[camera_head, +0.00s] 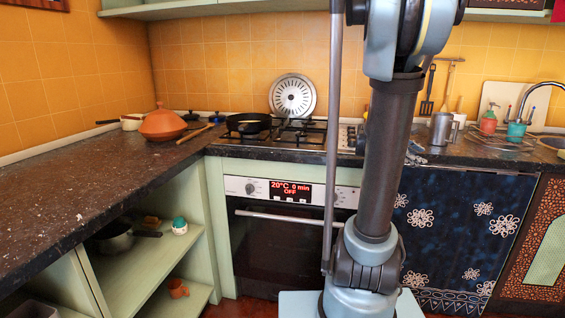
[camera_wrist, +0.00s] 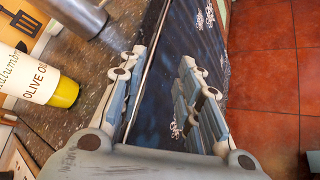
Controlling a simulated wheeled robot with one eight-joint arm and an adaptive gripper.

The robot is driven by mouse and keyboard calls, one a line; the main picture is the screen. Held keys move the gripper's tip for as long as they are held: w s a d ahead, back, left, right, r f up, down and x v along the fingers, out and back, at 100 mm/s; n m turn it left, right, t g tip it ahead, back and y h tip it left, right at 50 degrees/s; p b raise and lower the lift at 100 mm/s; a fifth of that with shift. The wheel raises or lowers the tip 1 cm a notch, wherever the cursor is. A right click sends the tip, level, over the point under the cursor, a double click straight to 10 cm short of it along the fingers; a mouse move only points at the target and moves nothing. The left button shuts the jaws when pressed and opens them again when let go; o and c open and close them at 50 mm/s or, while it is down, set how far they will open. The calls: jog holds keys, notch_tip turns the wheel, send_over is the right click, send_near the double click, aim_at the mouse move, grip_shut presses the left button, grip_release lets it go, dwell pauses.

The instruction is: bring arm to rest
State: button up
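My gripper (camera_wrist: 164,58) shows in the wrist view with its two fingers spread apart and nothing between them. The dark blue flower-patterned cabinet front (camera_wrist: 178,28) and the counter's edge lie behind the gap. In the head view my column and arm stand upright right of centre, in front of the oven and the blue cabinet front (camera_head: 460,235). I cannot make out my gripper clearly there.
In the wrist view, an olive oil container (camera_wrist: 35,80) and a metal cylinder (camera_wrist: 75,14) are left of my gripper. Red floor tiles (camera_wrist: 265,70) are clear at right. The head view shows a dark counter (camera_head: 90,185), a pan (camera_head: 248,122) on the hob and open shelves (camera_head: 140,265).

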jog(key=s+a+f+m+y, duration=0.4)
jog(key=s+a, duration=0.4)
jog(key=a, duration=0.2)
jog(key=s+a+f+m+g+y, duration=0.1)
jog(key=s+a+f+m+y, duration=0.3)
jog(key=a, duration=0.6)
jog(key=s+a+f+m+g+y, duration=0.1)
jog(key=s+a+f+m+y, duration=0.3)
jog(key=s+a+f, duration=0.3)
jog(key=s+a, duration=0.3)
jog(key=s, duration=0.1)
jog(key=shift+s+a+f, duration=0.15)
jog(key=shift+s+f, duration=0.15)
jog(key=shift+f, duration=0.05)
jog(key=shift+w+f+g, duration=0.2)
jog(key=shift+w+g, duration=0.1)
jog(key=shift+w, duration=0.2)
